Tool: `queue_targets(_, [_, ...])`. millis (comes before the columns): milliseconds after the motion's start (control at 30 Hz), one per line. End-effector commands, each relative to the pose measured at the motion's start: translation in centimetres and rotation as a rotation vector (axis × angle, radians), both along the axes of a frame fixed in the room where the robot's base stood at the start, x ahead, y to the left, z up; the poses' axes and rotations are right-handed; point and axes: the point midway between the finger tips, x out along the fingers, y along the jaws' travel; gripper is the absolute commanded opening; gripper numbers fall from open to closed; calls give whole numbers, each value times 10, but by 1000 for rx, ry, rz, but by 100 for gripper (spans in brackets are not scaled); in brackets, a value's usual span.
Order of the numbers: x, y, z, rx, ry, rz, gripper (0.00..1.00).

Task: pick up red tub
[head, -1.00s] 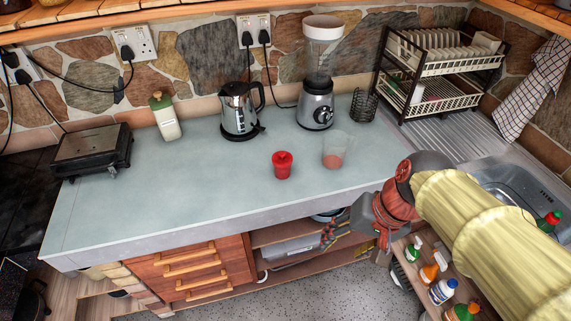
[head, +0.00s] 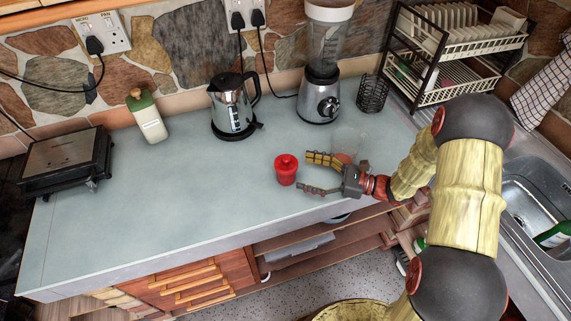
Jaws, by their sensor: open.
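The red tub (head: 286,170) stands upright on the grey worktop, right of the kettle and nearer the front edge. I cannot tell whether either finger touches the tub.
A clear measuring jug (head: 346,145) stands just behind my gripper, partly hidden by it. The kettle (head: 232,108), blender (head: 321,90) and wire holder (head: 372,93) stand farther back. A white bottle (head: 147,118) and grill (head: 68,162) are at left. The worktop left of the tub is clear.

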Motion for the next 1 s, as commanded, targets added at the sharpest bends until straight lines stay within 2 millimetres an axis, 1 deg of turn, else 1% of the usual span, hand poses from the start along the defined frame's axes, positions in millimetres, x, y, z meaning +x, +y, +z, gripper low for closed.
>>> queue_targets(67, [5, 1, -1, 17, 5, -16, 77])
queue_targets(367, [15, 29, -2, 19, 5, -18, 77])
queue_targets(600, [25, 61, -5, 17, 3, -16, 77])
queue_targets(700, [28, 69, -5, 18, 4, -18, 77])
queue_targets(1000, [29, 71, -3, 18, 4, -20, 76])
